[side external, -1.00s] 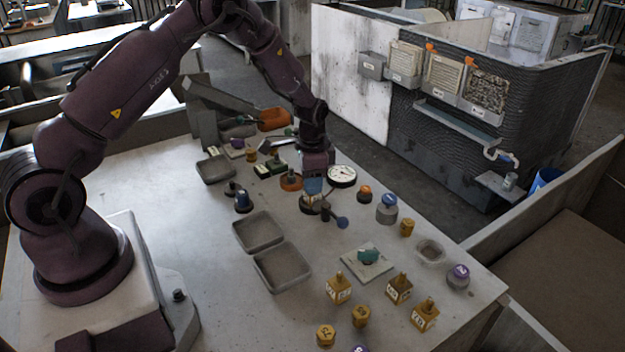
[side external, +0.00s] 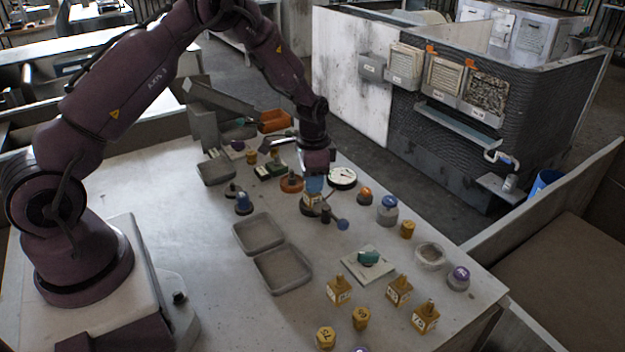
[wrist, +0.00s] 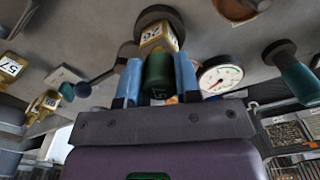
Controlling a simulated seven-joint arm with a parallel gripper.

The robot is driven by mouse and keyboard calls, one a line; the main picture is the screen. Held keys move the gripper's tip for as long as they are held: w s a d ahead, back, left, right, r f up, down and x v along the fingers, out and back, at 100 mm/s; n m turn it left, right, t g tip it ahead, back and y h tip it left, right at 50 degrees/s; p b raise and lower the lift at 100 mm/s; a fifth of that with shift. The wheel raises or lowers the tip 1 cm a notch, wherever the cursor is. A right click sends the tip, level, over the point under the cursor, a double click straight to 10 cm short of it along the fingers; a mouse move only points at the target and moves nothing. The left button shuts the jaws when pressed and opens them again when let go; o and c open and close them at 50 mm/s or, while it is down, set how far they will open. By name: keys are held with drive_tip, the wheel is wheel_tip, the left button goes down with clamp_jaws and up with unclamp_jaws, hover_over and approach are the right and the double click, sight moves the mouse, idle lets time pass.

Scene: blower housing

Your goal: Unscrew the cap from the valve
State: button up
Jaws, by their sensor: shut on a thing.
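My gripper (wrist: 158,80) has two blue fingers, shut on a dark green cap (wrist: 158,70) between them. The valve (wrist: 157,36) has a yellow numbered body on a round dark base, directly beyond the cap in the wrist view. The cap appears to meet the valve body; the pictures do not show whether the thread is engaged. In the side external view, my gripper (side external: 314,184) points down over the valve (side external: 311,202), and its fingers hide the cap. A lever with a blue knob (side external: 342,223) sticks out beside the valve.
A white dial gauge (side external: 342,177) stands close behind the valve. An orange-based part (side external: 291,184) is close on the left. Two grey trays (side external: 283,287) lie in front. Several yellow blocks (side external: 339,290) and a teal-handled part (side external: 368,257) stand to the front right.

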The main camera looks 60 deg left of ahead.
drive_tip(key=shift+r, duration=2.5)
